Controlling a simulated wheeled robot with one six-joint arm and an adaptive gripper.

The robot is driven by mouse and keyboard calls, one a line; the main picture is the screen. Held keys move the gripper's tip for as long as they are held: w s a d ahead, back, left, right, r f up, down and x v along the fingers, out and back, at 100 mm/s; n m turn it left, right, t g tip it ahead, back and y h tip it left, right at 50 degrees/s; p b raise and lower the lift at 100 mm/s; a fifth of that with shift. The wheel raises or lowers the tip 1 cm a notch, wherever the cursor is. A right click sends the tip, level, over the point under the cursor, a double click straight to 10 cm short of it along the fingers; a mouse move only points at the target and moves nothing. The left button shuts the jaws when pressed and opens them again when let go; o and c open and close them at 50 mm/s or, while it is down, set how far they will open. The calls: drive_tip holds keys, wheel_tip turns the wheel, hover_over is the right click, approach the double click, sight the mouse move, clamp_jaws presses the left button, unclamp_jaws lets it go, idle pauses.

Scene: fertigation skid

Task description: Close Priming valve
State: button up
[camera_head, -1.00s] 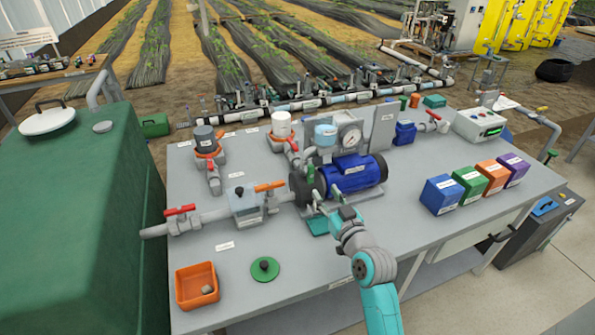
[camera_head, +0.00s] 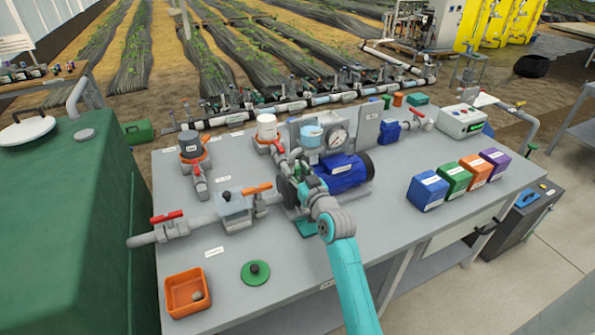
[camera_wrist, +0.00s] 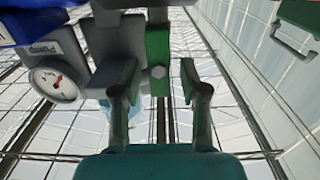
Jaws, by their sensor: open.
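My gripper (camera_head: 302,180) is at the left end of the blue pump (camera_head: 342,172), above the bench. In the wrist view my gripper (camera_wrist: 160,95) is open, with its two fingers apart. A green handle-like piece (camera_wrist: 157,48) with a pale bolt stands in the gap between the fingers, beyond the tips. It appears to be the priming valve's handle, but no label there is readable. I see no clear contact with it. In the head view my gripper and wrist hide most of that spot.
A pressure gauge (camera_wrist: 54,80) is left of the fingers in the wrist view. Other valves have red (camera_head: 167,216) and orange (camera_head: 257,188) handles. An orange tray (camera_head: 186,309) and green disc (camera_head: 255,273) lie in front. Colored boxes (camera_head: 428,190) stand at right.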

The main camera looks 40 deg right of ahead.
clamp_jaws()
drive_tip(key=shift+d+m, duration=0.1)
drive_tip(key=shift+m, duration=0.3)
drive_tip(key=m, duration=0.3)
drive_tip(key=shift+d+f+m, duration=0.1)
drive_tip(key=shift+d+m, duration=0.2)
drive_tip(key=shift+m, duration=0.1)
drive_tip(key=m, duration=0.4)
drive_tip(key=shift+s+d+f+m, duration=0.15)
drive_tip(key=shift+d+f+m, duration=0.1)
drive_tip(key=shift+d+m, duration=0.05)
drive_tip(key=m, duration=0.4)
drive_tip(key=shift+d+f, duration=0.15)
drive_tip(key=shift+f, duration=0.2)
drive_tip(key=shift+f+m, duration=0.2)
drive_tip(key=shift+m, duration=1)
drive_tip(key=shift+f+m, duration=0.15)
drive_tip(key=shift+m, duration=1.05)
